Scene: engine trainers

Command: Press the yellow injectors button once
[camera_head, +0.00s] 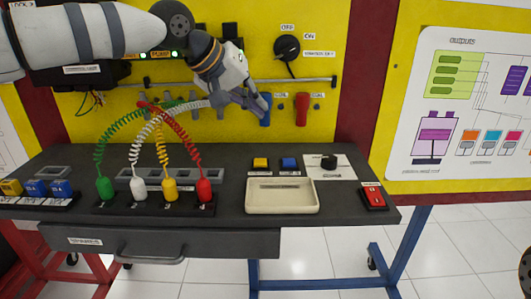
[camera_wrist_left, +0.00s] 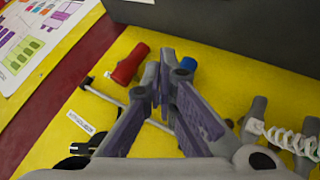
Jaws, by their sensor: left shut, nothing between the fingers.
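A yellow button (camera_head: 260,163) stands on the dark bench top, beside a blue button (camera_head: 289,162) and behind a cream tray (camera_head: 281,208). Another yellow button (camera_head: 11,188) sits at the far left of the bench beside blue ones. The labels are too small to read, so I cannot tell which is the injectors button. My left gripper (camera_head: 262,105) is shut and empty, in front of the yellow panel, above and apart from the yellow button near the tray. In the left wrist view its fingers (camera_wrist_left: 163,88) meet over the panel. My right gripper is not in view.
Coiled green, white, yellow and red (camera_head: 204,188) leads arch over the bench left of the tray. A black knob (camera_head: 328,162) and a red switch (camera_head: 374,196) are at the right. A red connector (camera_head: 302,106) hangs on the panel near my gripper; it also shows in the left wrist view (camera_wrist_left: 130,64).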

